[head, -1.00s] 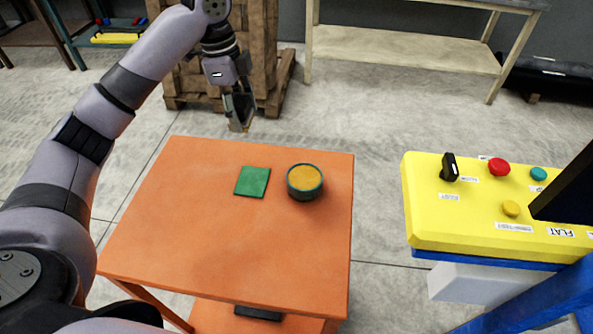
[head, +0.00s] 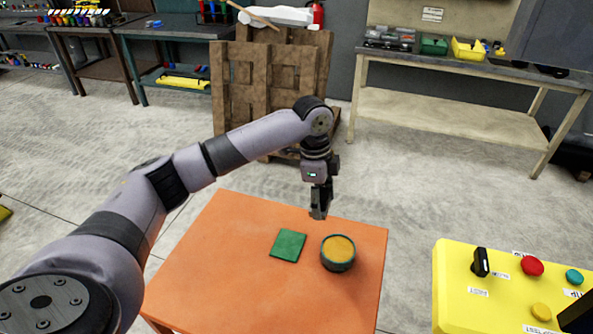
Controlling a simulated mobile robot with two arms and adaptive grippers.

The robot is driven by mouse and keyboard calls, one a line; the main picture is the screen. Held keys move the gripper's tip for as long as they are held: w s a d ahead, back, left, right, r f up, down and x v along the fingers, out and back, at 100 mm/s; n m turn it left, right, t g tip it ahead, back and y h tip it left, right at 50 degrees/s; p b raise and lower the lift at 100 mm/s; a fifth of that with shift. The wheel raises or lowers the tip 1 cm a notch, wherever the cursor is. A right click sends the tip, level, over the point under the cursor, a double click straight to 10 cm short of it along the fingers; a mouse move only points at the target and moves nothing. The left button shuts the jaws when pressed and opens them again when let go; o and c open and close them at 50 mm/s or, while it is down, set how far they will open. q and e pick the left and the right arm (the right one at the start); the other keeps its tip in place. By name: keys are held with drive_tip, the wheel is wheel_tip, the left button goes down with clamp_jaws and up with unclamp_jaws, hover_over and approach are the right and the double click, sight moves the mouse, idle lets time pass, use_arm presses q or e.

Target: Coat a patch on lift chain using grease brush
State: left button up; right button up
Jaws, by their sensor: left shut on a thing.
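My left gripper (head: 319,207) hangs pointing down above the far edge of the orange table, behind the green pad and the round tin. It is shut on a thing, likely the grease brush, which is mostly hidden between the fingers. The round dark-green tin (head: 338,263) of yellow-orange grease stands upright on the table, right of a flat green pad (head: 288,245). The gripper is apart from both. The lift chain cannot be made out in this view. My right gripper is not in view.
The orange table (head: 225,290) is otherwise bare on top. A yellow control panel (head: 455,277) with buttons and a black switch stands at the right. Wooden pallets (head: 240,90) stand behind the table. A workbench (head: 450,107) is at the back right.

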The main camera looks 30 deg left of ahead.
use_arm(q)
drive_tip(key=p, duration=0.5)
hover_over(339, 249)
drive_tip(key=a, duration=0.1)
wheel_tip(339, 249, down, 3)
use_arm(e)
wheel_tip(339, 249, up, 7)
use_arm(q)
drive_tip(key=f+b, duration=0.4)
drive_tip(key=f, duration=0.1)
drive_tip(key=f+b, duration=0.2)
drive_tip(key=shift+w+d+f+b, duration=0.1)
drive_tip(key=shift+d+f+b, duration=0.25)
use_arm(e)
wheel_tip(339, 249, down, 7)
use_arm(q)
drive_tip(key=shift+f, duration=0.45)
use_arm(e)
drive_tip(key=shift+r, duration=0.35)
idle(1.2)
use_arm(q)
drive_tip(key=shift+p, duration=0.35)
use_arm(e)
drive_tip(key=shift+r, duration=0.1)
use_arm(q)
wheel_tip(339, 249, up, 7)
drive_tip(key=p, duration=0.7)
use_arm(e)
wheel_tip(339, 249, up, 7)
